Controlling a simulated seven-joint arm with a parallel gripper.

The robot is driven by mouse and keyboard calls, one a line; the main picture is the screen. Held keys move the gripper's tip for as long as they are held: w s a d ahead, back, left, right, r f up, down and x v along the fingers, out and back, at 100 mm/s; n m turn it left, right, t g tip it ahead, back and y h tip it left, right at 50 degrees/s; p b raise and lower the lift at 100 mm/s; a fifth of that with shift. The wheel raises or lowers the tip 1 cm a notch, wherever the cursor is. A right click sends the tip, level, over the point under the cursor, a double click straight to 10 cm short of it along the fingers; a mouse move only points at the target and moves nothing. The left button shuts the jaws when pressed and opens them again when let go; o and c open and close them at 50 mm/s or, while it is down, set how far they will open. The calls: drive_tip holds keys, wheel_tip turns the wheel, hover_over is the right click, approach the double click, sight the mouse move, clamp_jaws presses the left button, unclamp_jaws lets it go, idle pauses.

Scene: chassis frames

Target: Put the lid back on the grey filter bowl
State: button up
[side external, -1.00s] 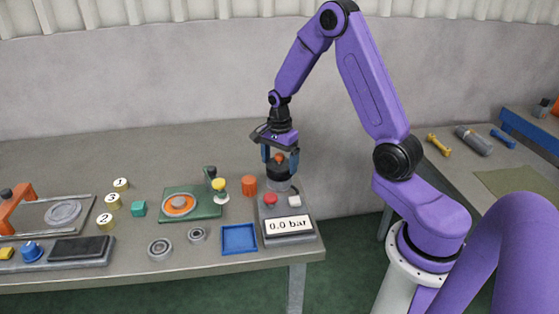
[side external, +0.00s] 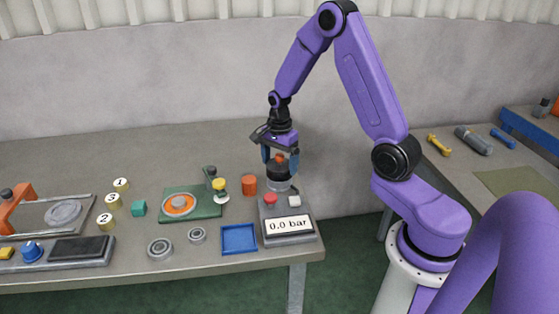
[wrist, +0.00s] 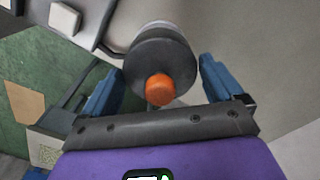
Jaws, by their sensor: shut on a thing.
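The lid is a dark disc with an orange knob (side external: 281,158); it also shows in the wrist view as a dark grey disc (wrist: 163,55). My gripper (side external: 280,163) points down, with its two blue fingers on either side of the lid, shut on it. The grey filter bowl (side external: 280,186) is directly below the lid at the back of the gauge unit. In the wrist view, a pale part of the bowl (wrist: 158,26) shows past the lid's far edge. I cannot tell whether the lid touches the bowl's rim or is slightly above it.
The gauge unit (side external: 290,228) reads 0.0 bar and has a red button (side external: 270,199) and a white button (side external: 294,201). An orange cylinder (side external: 249,185) stands left of the bowl. A blue tray (side external: 239,239) lies in front, near the table edge. The bench behind is clear.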

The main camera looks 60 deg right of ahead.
idle(0.8)
drive_tip(key=o, duration=0.7)
drive_tip(key=shift+f, duration=0.1)
drive_tip(key=shift+r, duration=3.55)
clamp_jaws()
